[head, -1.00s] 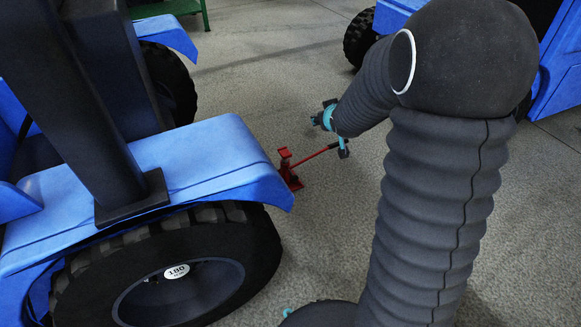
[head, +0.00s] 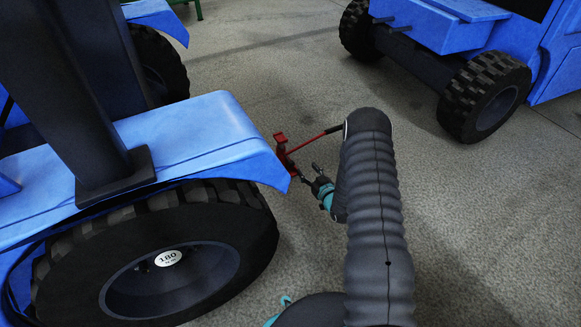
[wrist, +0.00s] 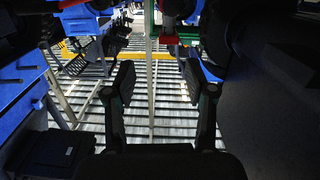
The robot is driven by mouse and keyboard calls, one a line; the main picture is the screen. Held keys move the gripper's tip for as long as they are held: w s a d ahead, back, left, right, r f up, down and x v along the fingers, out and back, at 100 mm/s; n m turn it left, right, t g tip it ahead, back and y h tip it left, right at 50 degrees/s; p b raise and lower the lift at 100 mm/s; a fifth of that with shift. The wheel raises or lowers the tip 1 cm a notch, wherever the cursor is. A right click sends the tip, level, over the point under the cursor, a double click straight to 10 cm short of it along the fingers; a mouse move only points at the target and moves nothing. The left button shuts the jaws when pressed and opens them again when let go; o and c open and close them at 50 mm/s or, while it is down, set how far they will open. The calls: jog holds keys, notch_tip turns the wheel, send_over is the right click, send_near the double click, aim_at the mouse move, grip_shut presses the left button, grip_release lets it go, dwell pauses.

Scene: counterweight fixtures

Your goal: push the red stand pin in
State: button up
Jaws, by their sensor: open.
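The red stand (head: 284,155) stands upright on the floor beside the front corner of the blue vehicle. A thin red bar runs from it to the upper right and ends in a dark grip. My gripper (head: 308,172), dark with a teal band, is just right of the stand, its fingers pointing at it. In the wrist view my gripper (wrist: 158,78) is open, with nothing between the fingers. A small red part (wrist: 171,41) shows beyond the fingers at the top of that view. I cannot make out the pin, or whether a finger touches the stand.
The blue vehicle's fender (head: 205,135) and large black tyre (head: 150,255) are close on the left. Another blue vehicle (head: 440,35) stands at the back right. Bare grey floor (head: 480,200) lies to the right.

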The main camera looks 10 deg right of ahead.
jog(key=t, duration=0.1)
send_near(292, 165)
jog(key=shift+y, duration=0.3)
jog(key=b+x, duration=0.1)
jog(key=x, duration=0.4)
jog(key=b+x, duration=0.1)
jog(key=x, duration=0.4)
jog(key=shift+w+d+f, duration=0.1)
jog(key=shift+w, duration=0.35)
jog(key=shift+c, duration=0.3)
grip_shut()
